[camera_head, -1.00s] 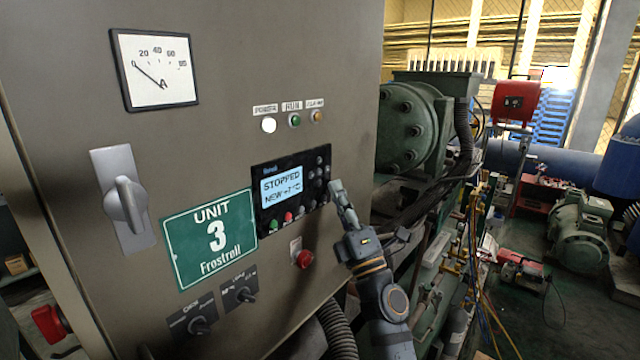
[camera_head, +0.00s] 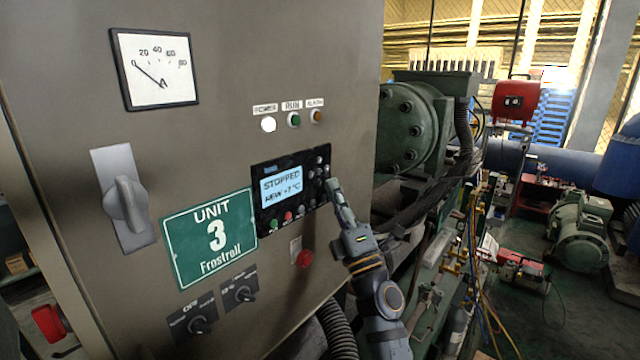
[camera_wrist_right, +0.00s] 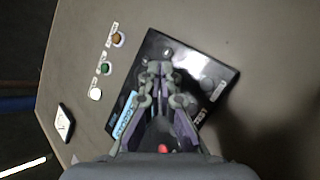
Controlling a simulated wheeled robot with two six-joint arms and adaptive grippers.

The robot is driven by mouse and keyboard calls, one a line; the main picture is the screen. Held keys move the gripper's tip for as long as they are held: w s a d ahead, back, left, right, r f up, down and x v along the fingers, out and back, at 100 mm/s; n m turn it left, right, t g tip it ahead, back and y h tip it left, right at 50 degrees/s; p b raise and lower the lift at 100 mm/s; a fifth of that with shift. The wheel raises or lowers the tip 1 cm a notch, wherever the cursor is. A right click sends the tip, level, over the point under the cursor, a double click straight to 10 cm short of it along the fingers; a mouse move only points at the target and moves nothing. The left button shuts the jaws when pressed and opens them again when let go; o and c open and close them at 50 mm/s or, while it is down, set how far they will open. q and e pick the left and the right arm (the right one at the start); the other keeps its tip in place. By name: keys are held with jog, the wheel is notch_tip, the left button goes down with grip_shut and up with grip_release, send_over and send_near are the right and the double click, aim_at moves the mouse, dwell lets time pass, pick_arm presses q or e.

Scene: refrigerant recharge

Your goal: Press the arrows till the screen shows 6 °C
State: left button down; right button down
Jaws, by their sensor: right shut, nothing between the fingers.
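The black control panel (camera_head: 290,188) is on the front of the grey cabinet. Its lit screen (camera_head: 282,186) reads "STOPPED" and "NEW +7 °C", slightly blurred. Small round arrow buttons (camera_head: 319,172) sit to the right of the screen; their markings are too small to read. My right gripper (camera_head: 334,187) is shut and empty, its tips at the panel's right edge by the buttons. In the right wrist view the gripper (camera_wrist_right: 158,72) is over the panel (camera_wrist_right: 205,75) and hides part of the buttons and screen. Whether the tips touch a button I cannot tell. My left gripper is not in view.
A red stop button (camera_head: 304,258) is below the panel. Green and red buttons (camera_head: 288,216) line the panel's lower edge. Two rotary switches (camera_head: 240,293) and the green Unit 3 sign (camera_head: 212,238) are to the lower left. Green machinery (camera_head: 412,125) stands right of the cabinet.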

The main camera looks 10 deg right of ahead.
jog(key=shift+w+a, duration=0.1)
jog(key=shift+w, duration=0.05)
dwell(0.5)
jog(key=shift+w+a, duration=0.15)
jog(key=shift+w, duration=0.05)
jog(key=shift+w+a, duration=0.2)
jog(key=shift+w, duration=0.05)
dwell(0.9)
jog(key=shift+s+d, duration=0.45)
jog(key=shift+s, duration=0.2)
jog(key=shift+s+d, duration=0.75)
jog(key=shift+s, duration=0.25)
jog(key=shift+s+d, duration=0.75)
jog(key=shift+s, duration=0.2)
